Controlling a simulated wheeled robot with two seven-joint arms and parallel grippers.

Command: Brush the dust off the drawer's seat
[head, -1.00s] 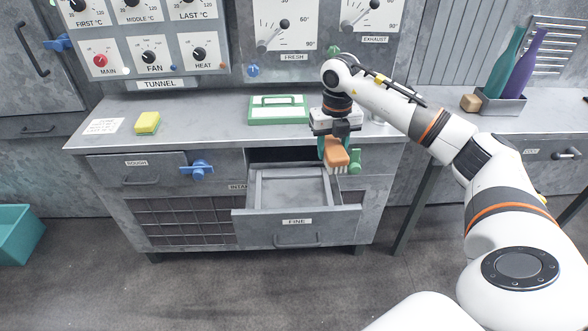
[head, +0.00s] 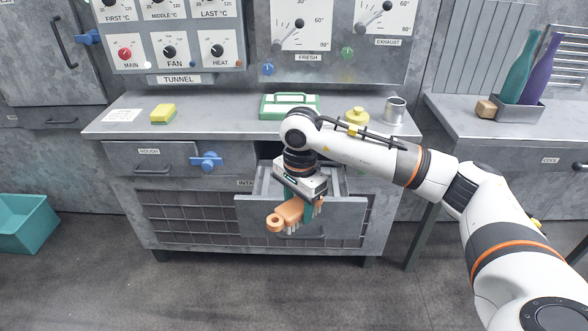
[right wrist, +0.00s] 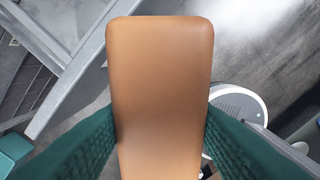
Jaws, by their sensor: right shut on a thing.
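My right gripper (head: 302,196) is shut on an orange brush (head: 288,214) with pale bristles, held over the drawer's front part. The brush's handle end, with a hole, points to the front left and reaches past the drawer front. In the right wrist view the brush's orange back (right wrist: 160,80) sits between the green finger pads, with grey drawer edges (right wrist: 85,65) at upper left. My arm hides much of the drawer's inside and the opening behind it. No dust can be made out. My left gripper is not in view.
On the cabinet top stand a yellow sponge (head: 163,113), a green-framed case (head: 290,99), a yellow knobbed object (head: 357,115) and a metal cup (head: 395,109). A blue knob (head: 208,161) sticks out left of the drawer. A teal bin (head: 25,222) is on the floor at left.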

